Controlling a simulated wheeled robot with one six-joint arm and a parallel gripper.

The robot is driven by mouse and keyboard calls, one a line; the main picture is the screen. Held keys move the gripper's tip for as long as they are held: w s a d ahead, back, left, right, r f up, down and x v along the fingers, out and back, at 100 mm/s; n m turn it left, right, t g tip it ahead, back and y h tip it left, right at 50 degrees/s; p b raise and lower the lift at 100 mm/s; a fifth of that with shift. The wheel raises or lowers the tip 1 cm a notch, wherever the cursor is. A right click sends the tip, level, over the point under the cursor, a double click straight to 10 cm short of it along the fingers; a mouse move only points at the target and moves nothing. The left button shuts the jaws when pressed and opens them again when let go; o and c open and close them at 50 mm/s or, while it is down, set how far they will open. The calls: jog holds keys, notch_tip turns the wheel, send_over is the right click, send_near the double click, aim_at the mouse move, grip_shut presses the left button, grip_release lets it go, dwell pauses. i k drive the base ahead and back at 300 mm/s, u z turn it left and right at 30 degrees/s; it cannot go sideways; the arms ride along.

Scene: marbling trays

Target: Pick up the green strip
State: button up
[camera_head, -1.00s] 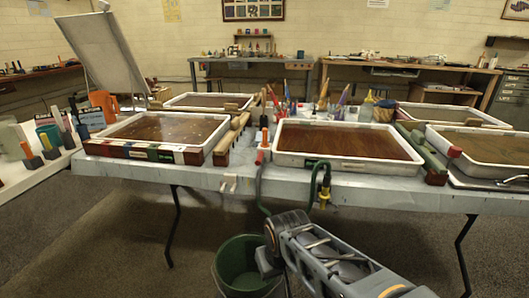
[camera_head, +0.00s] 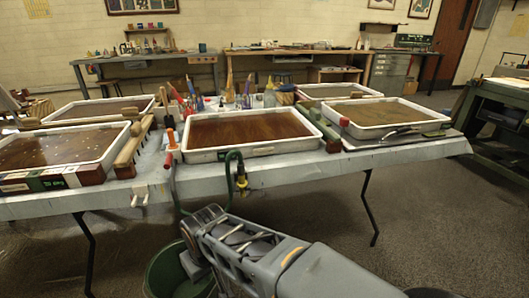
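Several green pieces show, and I cannot tell for certain which is the green strip. A dark green block (camera_head: 50,182) is in the row along the front of the left tray (camera_head: 118,152). A long green bar (camera_head: 318,122) lies between the middle tray (camera_head: 215,156) and the right tray (camera_head: 362,134). A small green label is on the middle tray's front. My arm (camera_head: 250,243) reaches up from the bottom, in front of the table. My gripper (camera_head: 188,242) is near its far end, over the bucket, apart from these pieces; its fingers are not clear.
A green bucket (camera_head: 165,270) stands on the floor under my arm. A dark curved hose (camera_head: 230,172) rises at the table's front edge. Brushes and bottles stand behind the middle tray. A dark green press (camera_head: 500,110) stands at the right. Open floor lies right of the table.

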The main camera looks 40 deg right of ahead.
aim_at(313, 116)
jog(key=k, duration=0.5)
jog(key=z, duration=1.4)
jog(key=i, duration=0.3)
jog(key=z, duration=0.1)
jog(key=k, duration=0.3)
jog(key=u, duration=0.05)
